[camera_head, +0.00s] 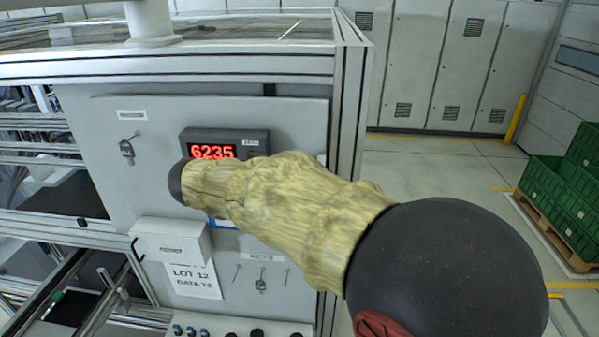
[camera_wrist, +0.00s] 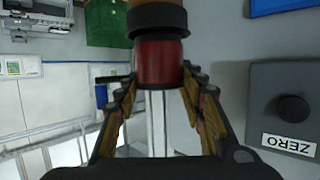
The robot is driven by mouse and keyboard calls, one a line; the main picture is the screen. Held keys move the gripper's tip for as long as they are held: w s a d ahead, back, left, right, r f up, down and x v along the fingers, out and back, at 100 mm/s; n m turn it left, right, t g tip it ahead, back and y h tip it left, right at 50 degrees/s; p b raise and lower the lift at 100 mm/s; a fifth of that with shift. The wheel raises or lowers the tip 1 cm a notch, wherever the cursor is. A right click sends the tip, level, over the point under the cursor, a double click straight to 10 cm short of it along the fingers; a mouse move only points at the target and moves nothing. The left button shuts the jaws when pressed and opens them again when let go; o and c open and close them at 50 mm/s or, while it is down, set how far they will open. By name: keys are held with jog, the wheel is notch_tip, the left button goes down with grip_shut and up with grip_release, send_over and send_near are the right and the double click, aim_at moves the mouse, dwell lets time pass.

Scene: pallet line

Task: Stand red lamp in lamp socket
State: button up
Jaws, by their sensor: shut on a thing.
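In the wrist view my gripper (camera_wrist: 160,78) is shut on the red lamp (camera_wrist: 160,60), with one finger on each side of it. The lamp is a dark red cylinder with a wide black ring (camera_wrist: 158,20) at its upper end in the picture. A brown-orange piece shows past the ring, cut off by the top edge; I cannot tell whether it belongs to the lamp. In the head view my arm hides the gripper and the lamp. I cannot make out the lamp socket in either view.
A grey panel with a red number display (camera_head: 212,152) stands behind my arm. A grey box marked ZERO with a black knob (camera_wrist: 293,109) is at the right in the wrist view. Green crates (camera_head: 555,190) stand on a pallet at the far right. The floor between is clear.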

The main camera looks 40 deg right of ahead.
jog(key=shift+f, duration=0.85)
dwell(2.0)
jog(key=o, duration=1.3)
jog(key=shift+o, duration=0.2)
jog(key=o, duration=0.4)
jog(key=shift+o, duration=0.4)
jog(key=shift+a, duration=0.1)
jog(key=v, duration=0.7)
jog(key=shift+a+r, duration=0.15)
jog(key=shift+a, duration=0.2)
dwell(0.9)
dwell(0.5)
